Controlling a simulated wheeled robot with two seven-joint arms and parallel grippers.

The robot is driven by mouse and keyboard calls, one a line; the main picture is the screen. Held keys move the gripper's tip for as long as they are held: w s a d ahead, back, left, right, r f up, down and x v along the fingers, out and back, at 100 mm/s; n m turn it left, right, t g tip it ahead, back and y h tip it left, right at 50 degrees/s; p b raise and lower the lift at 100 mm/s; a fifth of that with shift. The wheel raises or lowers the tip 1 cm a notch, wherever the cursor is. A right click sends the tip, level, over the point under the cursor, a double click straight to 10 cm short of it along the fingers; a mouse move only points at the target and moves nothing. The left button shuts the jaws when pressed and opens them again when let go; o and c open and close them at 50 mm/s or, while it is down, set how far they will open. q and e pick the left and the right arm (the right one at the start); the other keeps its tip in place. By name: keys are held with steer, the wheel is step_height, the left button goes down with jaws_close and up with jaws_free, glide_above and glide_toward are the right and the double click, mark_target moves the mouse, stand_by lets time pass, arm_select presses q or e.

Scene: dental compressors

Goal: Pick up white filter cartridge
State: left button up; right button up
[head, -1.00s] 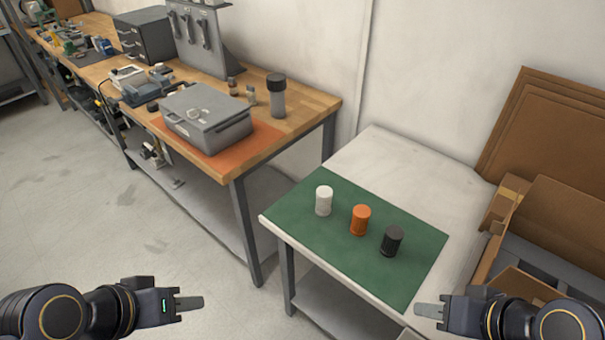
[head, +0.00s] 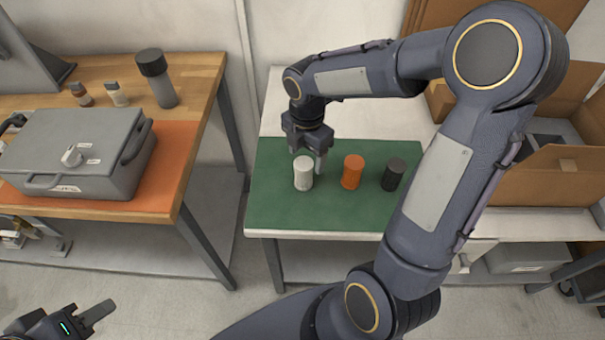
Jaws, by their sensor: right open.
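The white filter cartridge (head: 303,174) stands upright on the green mat (head: 275,211), leftmost in a row of three. An orange cartridge (head: 352,172) stands to its right, and a black one (head: 393,174) beyond that. My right gripper (head: 309,164) points down at the white cartridge from its far side. It is open, with a finger showing just right of the cartridge's top; the other finger is hidden, and I cannot tell whether they touch it. My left gripper (head: 97,313) is low at the left, away from the tables; only one finger outline shows.
A wooden bench (head: 205,80) on the left carries a grey case (head: 75,150) and a dark-capped grey cylinder (head: 157,80). Cardboard boxes (head: 545,175) stand at the right. My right arm crosses over the table's right part. The mat's front left is clear.

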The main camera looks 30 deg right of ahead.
mark_target(305, 173)
steer(key=f, duration=0.7)
steer(key=shift+a+f, duration=0.1)
steer(key=shift+a, duration=0.1)
steer(key=shift+c, duration=0.4)
steer(key=c, duration=1)
